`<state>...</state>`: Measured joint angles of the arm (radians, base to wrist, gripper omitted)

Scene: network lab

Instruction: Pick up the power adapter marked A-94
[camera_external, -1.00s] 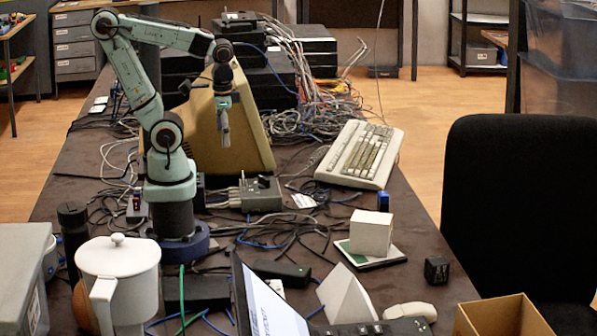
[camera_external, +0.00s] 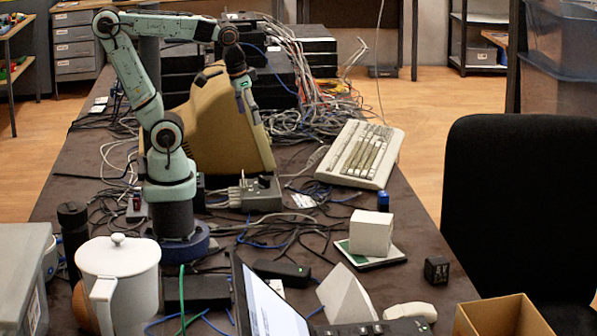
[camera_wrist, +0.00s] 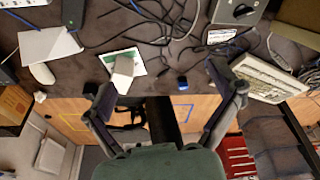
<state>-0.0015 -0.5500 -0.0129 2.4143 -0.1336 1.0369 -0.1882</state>
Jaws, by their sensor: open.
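A small black cube (camera_external: 436,270) with pale characters on one face sits near the table's right edge in the external view. I cannot read its marking as A-94. In the wrist view a small dark block (camera_wrist: 91,89) at the table edge seems to be the same cube. A flat black adapter with a small green light (camera_external: 281,270) lies by the laptop; no marking is readable. My gripper (camera_external: 249,105) is open and empty, high beside the beige monitor and well away from both. In the wrist view its fingers (camera_wrist: 167,92) are spread wide over the table edge.
A white box (camera_external: 371,232) stands on a green and white card, left of the black cube. A white handset (camera_external: 410,311), a white wedge (camera_external: 346,296) and an open cardboard box (camera_external: 503,316) are nearby. A keyboard (camera_external: 361,154) lies farther back. A black chair (camera_external: 520,200) stands at the right.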

